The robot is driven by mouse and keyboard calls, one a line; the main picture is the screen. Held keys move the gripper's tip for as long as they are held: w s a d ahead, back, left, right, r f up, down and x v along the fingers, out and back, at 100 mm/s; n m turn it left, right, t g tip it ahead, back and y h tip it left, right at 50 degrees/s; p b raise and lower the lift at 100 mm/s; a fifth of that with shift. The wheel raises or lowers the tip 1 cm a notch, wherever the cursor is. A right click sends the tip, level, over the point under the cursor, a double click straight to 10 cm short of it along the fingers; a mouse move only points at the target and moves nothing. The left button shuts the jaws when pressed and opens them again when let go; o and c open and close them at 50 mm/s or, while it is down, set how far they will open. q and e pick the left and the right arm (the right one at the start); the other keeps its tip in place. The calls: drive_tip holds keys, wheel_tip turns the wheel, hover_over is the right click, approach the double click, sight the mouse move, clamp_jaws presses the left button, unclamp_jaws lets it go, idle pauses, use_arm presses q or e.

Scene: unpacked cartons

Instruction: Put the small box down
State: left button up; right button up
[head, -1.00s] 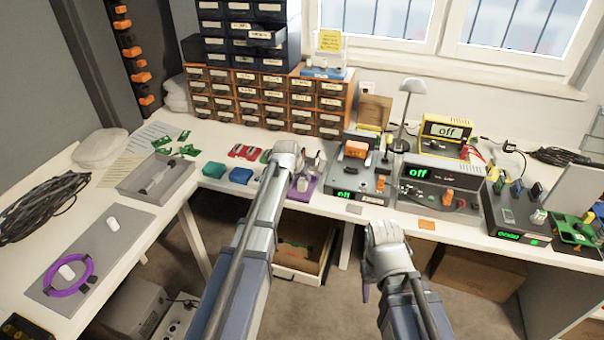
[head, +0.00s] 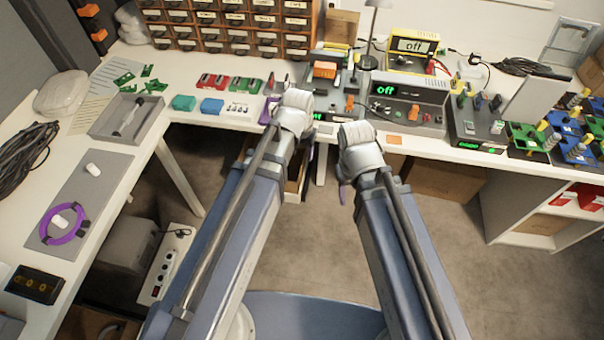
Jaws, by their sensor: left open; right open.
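My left gripper (head: 297,100) is in front of the bench's front edge, overlapping the purple stand in the picture. It is open, and I see nothing held in it. My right gripper (head: 354,136) is to its right, nearer me, over the floor gap. It is open and also seems empty. A teal small box (head: 184,103) and a blue small box (head: 211,106) stand side by side on the white bench (head: 228,121), left of my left gripper and apart from it. I cannot tell which box the task names.
A grey tray (head: 103,127) is on the left bench, near a purple ring (head: 62,237). Instruments with green displays (head: 405,92) fill the bench to the right. Drawer cabinets (head: 235,24) stand behind. A power strip (head: 166,264) is on the floor at left.

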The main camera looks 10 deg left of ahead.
use_arm(q)
drive_tip(key=s+d+m+g+y, duration=0.1)
drive_tip(key=s+d+g, duration=0.1)
drive_tip(key=s, duration=1)
drive_tip(key=shift+d, duration=0.55)
drive_tip(key=shift+f, duration=0.1)
